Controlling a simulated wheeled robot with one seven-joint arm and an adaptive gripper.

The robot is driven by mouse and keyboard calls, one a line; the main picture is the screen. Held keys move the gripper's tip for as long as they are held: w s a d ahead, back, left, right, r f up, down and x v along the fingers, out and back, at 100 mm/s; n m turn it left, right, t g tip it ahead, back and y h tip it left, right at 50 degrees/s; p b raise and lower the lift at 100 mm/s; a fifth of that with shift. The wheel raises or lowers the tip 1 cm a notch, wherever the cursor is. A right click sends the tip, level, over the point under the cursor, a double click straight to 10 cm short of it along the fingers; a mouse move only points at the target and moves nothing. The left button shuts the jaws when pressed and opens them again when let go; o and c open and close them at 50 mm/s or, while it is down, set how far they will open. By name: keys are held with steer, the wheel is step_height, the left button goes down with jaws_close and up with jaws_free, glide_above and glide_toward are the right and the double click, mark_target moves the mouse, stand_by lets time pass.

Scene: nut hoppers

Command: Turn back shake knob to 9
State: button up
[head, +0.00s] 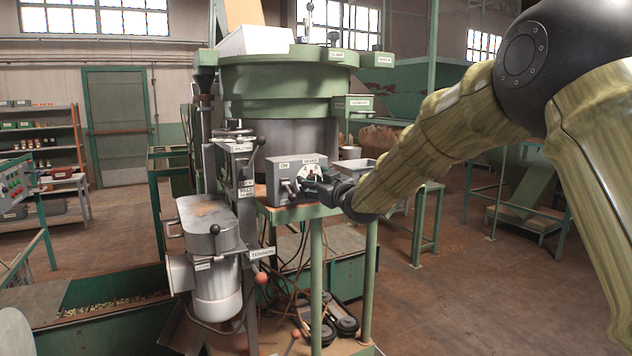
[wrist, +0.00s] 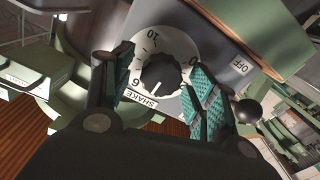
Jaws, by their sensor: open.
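The shake knob (wrist: 161,73) is a black round knob on a white numbered dial, which also shows in the head view (head: 311,171). The dial is on the grey control box (head: 284,168), above a SHAKE label (wrist: 143,98) in the wrist view. A pale pointer mark shows on the knob's lower side; the number it points to cannot be read. My gripper (wrist: 160,85) is open, its teal ribbed fingers on either side of the knob. Gaps show between knob and fingers. In the head view my gripper (head: 318,186) partly covers the dial.
A toggle lever (head: 290,187) stands left of the dial on the same box. A dark ball-ended lever (wrist: 247,110) is close to my right finger in the wrist view. The green hopper bowl (head: 280,85) rises behind the box.

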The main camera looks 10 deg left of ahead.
steer(key=c, duration=1)
steer(key=shift+c, duration=0.2)
